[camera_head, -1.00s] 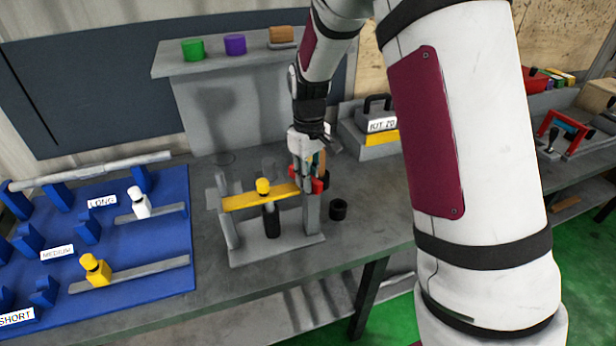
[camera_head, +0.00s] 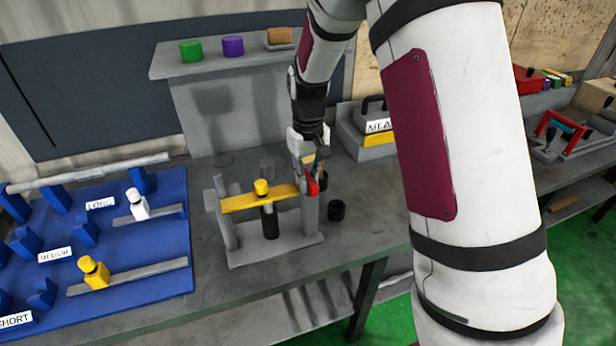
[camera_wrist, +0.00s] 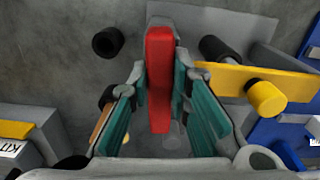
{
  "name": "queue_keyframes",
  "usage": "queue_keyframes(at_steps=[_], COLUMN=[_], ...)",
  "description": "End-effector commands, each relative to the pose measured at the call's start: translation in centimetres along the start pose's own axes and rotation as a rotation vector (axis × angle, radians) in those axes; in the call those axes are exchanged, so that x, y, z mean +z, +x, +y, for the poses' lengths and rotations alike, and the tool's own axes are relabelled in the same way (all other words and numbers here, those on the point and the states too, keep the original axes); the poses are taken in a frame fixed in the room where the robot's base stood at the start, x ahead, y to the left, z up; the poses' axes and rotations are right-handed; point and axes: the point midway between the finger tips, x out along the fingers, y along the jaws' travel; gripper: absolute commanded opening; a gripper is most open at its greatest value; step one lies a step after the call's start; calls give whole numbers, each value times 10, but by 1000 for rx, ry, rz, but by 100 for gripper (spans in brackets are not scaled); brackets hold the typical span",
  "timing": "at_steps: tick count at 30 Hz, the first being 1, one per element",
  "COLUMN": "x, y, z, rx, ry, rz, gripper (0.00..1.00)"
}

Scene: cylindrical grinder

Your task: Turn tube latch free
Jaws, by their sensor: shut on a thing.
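The red latch (camera_head: 313,186) sits at the right post (camera_head: 310,214) of a grey fixture on the bench. In the wrist view the red latch (camera_wrist: 159,78) is a long bar lying between my teal finger pads. My gripper (camera_wrist: 160,92) is shut on it, with a pad on each side; it also shows from above in the head view (camera_head: 309,174). A yellow crossbar (camera_head: 240,201) with a yellow knob (camera_head: 262,187) spans the fixture above a dark upright cylinder (camera_head: 270,222). My fingers partly hide the latch and its pivot in the head view.
A black ring (camera_head: 337,210) stands on the bench right of the fixture. A blue board (camera_head: 150,250) with labelled holders lies at left. A grey kit box (camera_head: 372,142) stands behind to the right. A shelf (camera_head: 215,67) with coloured pieces is at the back.

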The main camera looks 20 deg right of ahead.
Motion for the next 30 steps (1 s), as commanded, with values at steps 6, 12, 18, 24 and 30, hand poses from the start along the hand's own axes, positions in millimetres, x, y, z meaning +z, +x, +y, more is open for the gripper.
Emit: queue_keyframes(at_steps=[6,12,18,24,30], x=[0,0,-1,-2,-1], y=[-1,0,-6,-37,-78], z=[0,0,0,0,0], rx=[0,0,0,0,1], ry=[0,-1,-1,-1,-1], rz=[2,1,3,7,6], gripper=[38,38,38,38,38])
